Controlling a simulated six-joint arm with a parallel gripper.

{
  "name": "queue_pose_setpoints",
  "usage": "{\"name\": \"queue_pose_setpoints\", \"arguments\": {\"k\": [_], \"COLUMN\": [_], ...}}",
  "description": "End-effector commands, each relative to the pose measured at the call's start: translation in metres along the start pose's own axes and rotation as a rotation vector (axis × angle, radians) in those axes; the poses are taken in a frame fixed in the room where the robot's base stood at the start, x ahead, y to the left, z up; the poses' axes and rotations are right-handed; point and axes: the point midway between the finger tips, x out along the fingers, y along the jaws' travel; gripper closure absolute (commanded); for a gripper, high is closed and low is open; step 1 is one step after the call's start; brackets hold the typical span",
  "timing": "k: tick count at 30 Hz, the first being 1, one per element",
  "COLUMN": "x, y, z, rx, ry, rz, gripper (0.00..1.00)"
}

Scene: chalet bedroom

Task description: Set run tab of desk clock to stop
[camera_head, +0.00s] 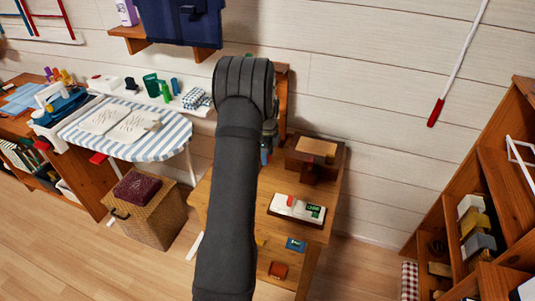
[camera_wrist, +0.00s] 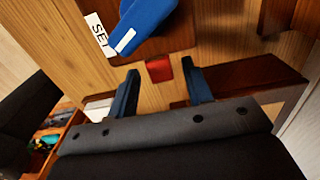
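My gripper (camera_wrist: 162,87) is open in the wrist view, its two blue fingers apart with nothing held. Just beyond the fingertips is a small red tab (camera_wrist: 159,70) at the edge of a dark wooden piece. A blue part with a white stripe (camera_wrist: 145,22) and a white "SET" label (camera_wrist: 98,35) are farther up. I cannot tell for sure which parts belong to the desk clock or which is its run tab. In the head view my arm hides most of the gripper and what is in front of it.
A wooden table (camera_head: 325,224) holds a white device with red and green parts (camera_head: 286,207) and a dark wooden box (camera_head: 315,150). A wicker basket (camera_head: 150,215) and striped ironing board (camera_head: 165,137) stand left. Wooden shelves (camera_head: 490,180) stand right.

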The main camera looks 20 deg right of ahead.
Motion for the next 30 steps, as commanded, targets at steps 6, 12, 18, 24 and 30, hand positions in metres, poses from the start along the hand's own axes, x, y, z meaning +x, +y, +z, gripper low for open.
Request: {"name": "queue_pose_setpoints", "arguments": {"k": [6, 12, 18, 24, 30], "x": [0.000, 0.002, 0.030, 0.039, 0.039], "y": [0.000, 0.000, 0.001, 0.000, 0.000], "z": [0.000, 0.000, 0.000, 0.000, 0.000], "rx": [0.000, 0.000, -0.001, -0.001, -0.001], "ry": [0.000, 0.000, 0.001, 0.000, 0.000], "rz": [0.000, 0.001, 0.004, 0.001, 0.001], "gripper": [0.98, 1.00, 1.00, 1.00, 0.64]}}
